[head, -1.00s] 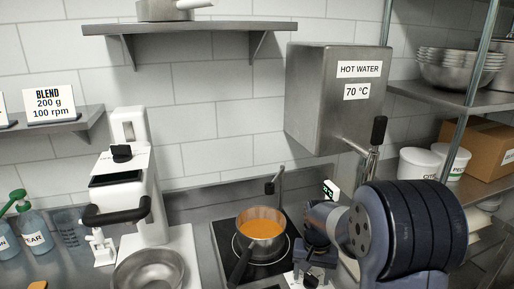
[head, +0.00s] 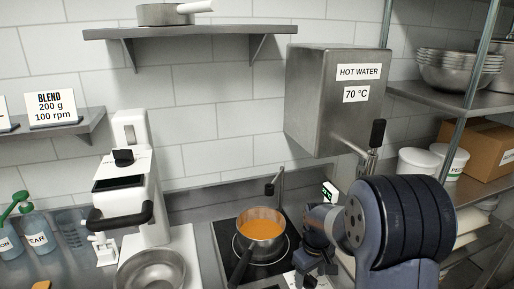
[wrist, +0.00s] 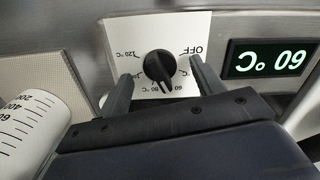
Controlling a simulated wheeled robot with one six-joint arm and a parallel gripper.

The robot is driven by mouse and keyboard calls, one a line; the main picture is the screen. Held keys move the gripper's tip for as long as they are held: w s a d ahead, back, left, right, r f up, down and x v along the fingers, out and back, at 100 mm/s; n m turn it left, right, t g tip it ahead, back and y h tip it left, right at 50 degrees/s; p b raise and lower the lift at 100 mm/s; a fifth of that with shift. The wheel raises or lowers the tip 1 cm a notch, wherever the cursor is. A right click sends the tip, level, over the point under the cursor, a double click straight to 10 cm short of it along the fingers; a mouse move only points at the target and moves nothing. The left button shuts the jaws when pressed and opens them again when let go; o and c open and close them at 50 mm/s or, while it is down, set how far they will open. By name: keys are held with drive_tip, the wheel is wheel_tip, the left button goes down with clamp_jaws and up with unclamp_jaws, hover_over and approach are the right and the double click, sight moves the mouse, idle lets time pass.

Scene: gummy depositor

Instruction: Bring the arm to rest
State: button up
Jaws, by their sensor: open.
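My gripper (wrist: 162,88) is open in the wrist view. Its two dark fingers stand on either side of a black dial knob (wrist: 158,66), with gaps between. The knob sits on a white plate marked OFF, 60, 80 and 120 °C. In the head view my gripper (head: 314,262) is low at the right of the hot plate (head: 222,238), partly hidden by its own wrist. A saucepan (head: 244,216) with orange liquid stands on the hot plate.
A green display (wrist: 271,58) reads 60 °C, upside down. A white graduated cylinder (wrist: 25,125) is at the wrist view's left. A hot water tank (head: 320,100) hangs above. A white machine (head: 140,185) and a steel bowl (head: 150,272) stand left.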

drive_tip(key=shift+r+n, duration=0.1)
drive_tip(key=shift+n, duration=0.9)
drive_tip(key=shift+r, duration=1.05)
